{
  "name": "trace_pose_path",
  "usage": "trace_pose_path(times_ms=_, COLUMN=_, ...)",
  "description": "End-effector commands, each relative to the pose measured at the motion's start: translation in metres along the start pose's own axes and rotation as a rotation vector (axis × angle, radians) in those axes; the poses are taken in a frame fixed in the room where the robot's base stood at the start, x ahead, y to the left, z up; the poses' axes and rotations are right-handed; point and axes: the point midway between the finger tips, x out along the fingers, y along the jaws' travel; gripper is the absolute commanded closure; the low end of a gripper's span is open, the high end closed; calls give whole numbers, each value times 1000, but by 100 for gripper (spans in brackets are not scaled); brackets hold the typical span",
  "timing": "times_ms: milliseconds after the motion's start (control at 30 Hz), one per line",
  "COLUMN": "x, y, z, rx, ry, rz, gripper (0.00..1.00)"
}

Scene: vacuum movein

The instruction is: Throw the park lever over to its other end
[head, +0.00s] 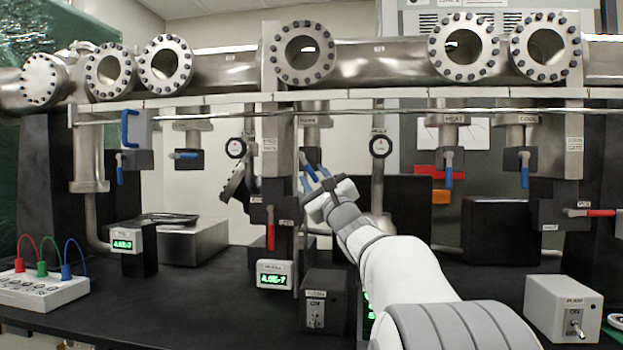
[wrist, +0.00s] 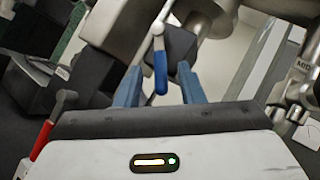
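In the wrist view a blue-handled lever (wrist: 160,70) hangs from a dark valve block (wrist: 183,46), between the two blue fingers of my gripper (wrist: 159,72). The fingers are apart, with visible gaps on both sides of the handle, so my gripper is open and holds nothing. In the head view my gripper (head: 317,172) is at the middle valve (head: 311,137), and its fingers partly hide the lever there. I cannot read a park label, so I cannot confirm that this lever is the park lever.
A red lever (head: 270,236) hangs left of my gripper; it also shows in the wrist view (wrist: 42,138). Other blue levers hang at the left (head: 120,170) and right (head: 448,172). A steel pipe runs above. Gauges (head: 380,146) and control boxes (head: 563,307) stand nearby.

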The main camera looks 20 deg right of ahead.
Motion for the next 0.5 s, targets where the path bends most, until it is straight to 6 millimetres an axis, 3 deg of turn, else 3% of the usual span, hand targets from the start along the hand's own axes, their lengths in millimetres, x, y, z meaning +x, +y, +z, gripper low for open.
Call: trace_pose_path(times_ms=500, x=-68, y=-1, z=0, rx=-2, ry=-1, rz=-1, gripper=65)
